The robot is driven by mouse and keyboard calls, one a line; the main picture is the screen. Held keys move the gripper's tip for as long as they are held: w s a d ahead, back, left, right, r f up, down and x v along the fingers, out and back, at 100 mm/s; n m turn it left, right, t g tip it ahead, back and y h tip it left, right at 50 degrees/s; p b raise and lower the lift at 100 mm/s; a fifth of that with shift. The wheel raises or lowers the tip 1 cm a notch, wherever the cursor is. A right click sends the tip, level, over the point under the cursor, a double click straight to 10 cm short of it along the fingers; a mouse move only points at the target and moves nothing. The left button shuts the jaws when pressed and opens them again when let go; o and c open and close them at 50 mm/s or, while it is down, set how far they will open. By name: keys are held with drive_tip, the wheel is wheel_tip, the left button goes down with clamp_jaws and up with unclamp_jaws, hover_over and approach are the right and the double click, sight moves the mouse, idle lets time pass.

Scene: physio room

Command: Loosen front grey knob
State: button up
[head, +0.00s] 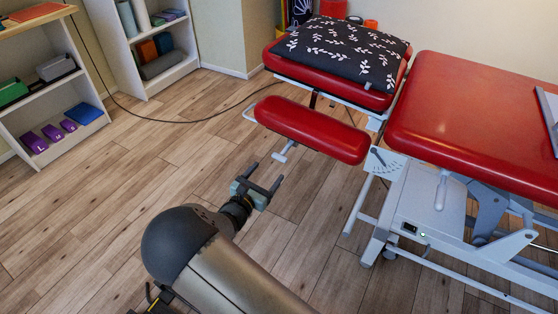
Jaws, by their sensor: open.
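A light grey T-shaped knob (281,157) sticks out below the near side of the red padded armrest (315,130) of the treatment table; it looks like the front grey knob. Its stem runs up under the pad, where its upper end is hidden. My gripper (268,171) is open and empty, with its two dark fingers pointing up and right toward the knob. In the picture the fingertips lie just below the knob, with a small gap. I cannot tell the exact depth between them.
The red treatment table (450,105) stands at the right on a white frame, with a dial plate (383,160) near its corner. A black leaf-patterned pillow (345,50) lies on its head section. Shelves (50,110) stand at the left. A dark cable (180,121) crosses the otherwise open floor.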

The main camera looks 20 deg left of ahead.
sight(278, 159)
drive_tip(key=w, duration=0.3)
drive_tip(key=w+d+b, duration=0.1)
drive_tip(key=w, duration=0.4)
drive_tip(key=shift+w+d+b, duration=0.3)
drive_tip(key=shift+w+b, duration=0.05)
drive_tip(key=shift+b, duration=0.05)
drive_tip(key=c, duration=1)
